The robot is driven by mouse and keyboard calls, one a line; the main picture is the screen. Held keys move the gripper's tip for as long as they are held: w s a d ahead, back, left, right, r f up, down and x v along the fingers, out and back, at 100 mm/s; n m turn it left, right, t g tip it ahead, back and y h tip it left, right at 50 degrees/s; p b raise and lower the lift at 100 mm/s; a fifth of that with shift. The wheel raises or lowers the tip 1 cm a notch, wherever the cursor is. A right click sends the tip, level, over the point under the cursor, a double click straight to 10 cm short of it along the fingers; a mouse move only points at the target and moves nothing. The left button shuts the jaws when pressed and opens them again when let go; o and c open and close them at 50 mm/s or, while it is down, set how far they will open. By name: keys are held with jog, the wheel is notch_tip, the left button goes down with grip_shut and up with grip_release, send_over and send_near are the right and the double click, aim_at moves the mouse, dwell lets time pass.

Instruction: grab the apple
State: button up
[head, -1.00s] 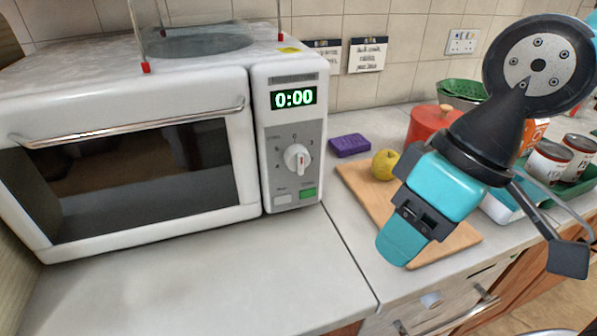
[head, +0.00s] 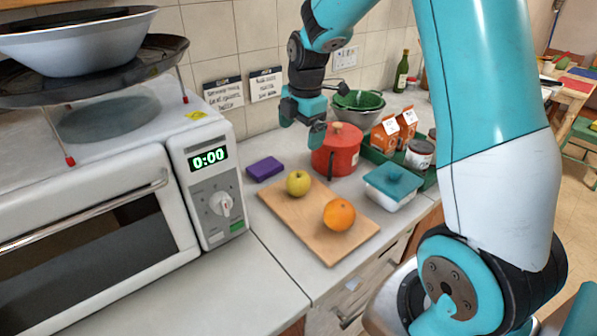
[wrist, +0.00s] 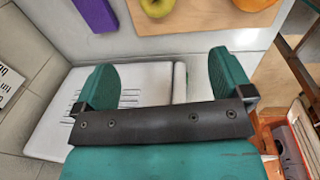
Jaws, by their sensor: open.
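The yellow-green apple (head: 298,183) sits on the left part of a wooden cutting board (head: 290,225), with an orange (head: 339,214) to its right and nearer. In the wrist view the apple (wrist: 157,7) is cut off by the top edge, beyond the fingers. My gripper (head: 302,122) is open and empty, raised above the counter, higher in the head picture than the apple and beside the red pot. In the wrist view both teal fingers of my gripper (wrist: 165,75) stand wide apart with nothing held between them.
A purple sponge (head: 265,169) lies left of the board, and a white microwave (head: 203,190) stands further left. The red pot (head: 336,150) and a teal-lidded tub (head: 393,187) stand behind and right of the board. The counter in front is clear.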

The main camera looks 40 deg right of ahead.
aim_at(299, 175)
jog(key=shift+n, duration=0.3)
jog(key=f+p, duration=0.1)
jog(key=f, duration=0.2)
jog(key=w+f+p, duration=0.1)
jog(key=f, duration=0.3)
jog(key=d+f+p, duration=0.1)
jog(key=f, duration=0.3)
jog(key=shift+w+d+f, duration=0.1)
jog(key=shift+w+f, duration=0.15)
jog(key=shift+w, duration=0.05)
jog(key=shift+w+f+p, duration=0.2)
jog(key=shift+f+p, duration=0.6)
jog(key=shift+f, duration=0.75)
jog(key=shift+w+f+p, duration=0.15)
jog(key=shift+f+p, duration=0.6)
jog(key=shift+f, duration=0.75)
jog(key=c, duration=1.1)
jog(key=shift+o, duration=0.2)
jog(key=shift+r, duration=0.1)
